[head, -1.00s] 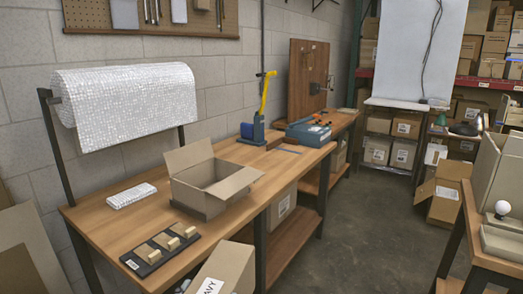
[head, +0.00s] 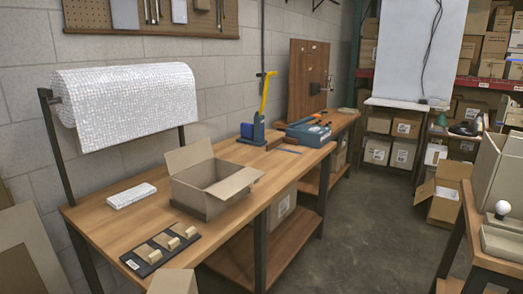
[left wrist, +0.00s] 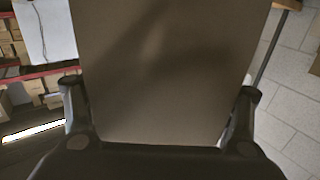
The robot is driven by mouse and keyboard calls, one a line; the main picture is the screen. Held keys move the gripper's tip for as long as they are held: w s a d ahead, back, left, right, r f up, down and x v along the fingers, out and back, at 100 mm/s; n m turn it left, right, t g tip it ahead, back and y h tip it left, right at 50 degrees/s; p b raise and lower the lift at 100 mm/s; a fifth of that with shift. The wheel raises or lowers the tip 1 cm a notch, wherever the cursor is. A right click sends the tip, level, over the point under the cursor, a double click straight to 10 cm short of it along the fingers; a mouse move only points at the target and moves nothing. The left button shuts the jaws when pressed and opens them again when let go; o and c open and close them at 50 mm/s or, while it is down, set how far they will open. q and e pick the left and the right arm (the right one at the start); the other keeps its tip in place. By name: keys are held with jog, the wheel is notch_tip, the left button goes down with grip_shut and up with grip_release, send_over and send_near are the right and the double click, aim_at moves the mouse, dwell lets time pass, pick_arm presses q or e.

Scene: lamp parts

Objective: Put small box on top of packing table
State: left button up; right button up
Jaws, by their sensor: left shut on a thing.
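In the left wrist view my left gripper (left wrist: 160,92) is shut on a plain brown cardboard box (left wrist: 165,55), with one finger along each side of it. The box fills most of that view. A brown box corner (head: 173,283), likely the same box, shows at the bottom edge of the head view, in front of the packing table (head: 105,222). The rest of it is cut off. The wooden table top bears an open-flapped carton (head: 212,188), a white bubble-wrapped pack (head: 131,195) and a black tray (head: 160,249) with several small tan blocks. My right gripper is not in view.
A bubble-wrap roll (head: 125,105) hangs over the table's left end. A blue tape dispenser (head: 254,128) and a blue tool case (head: 308,132) stand farther back. Bare wood shows left of the black tray. Another table (head: 480,240) stands at right, across open floor.

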pick_arm(q)
jog(key=shift+h, duration=0.3)
jog(key=shift+s+d+f, duration=0.15)
jog(key=shift+s, duration=0.55)
jog(key=shift+s+d+f, duration=0.1)
jog(key=shift+s+f, duration=0.1)
jog(key=shift+s, duration=0.5)
jog(key=shift+s+d+f, duration=0.15)
jog(key=shift+s, duration=0.55)
jog(key=shift+a, duration=0.1)
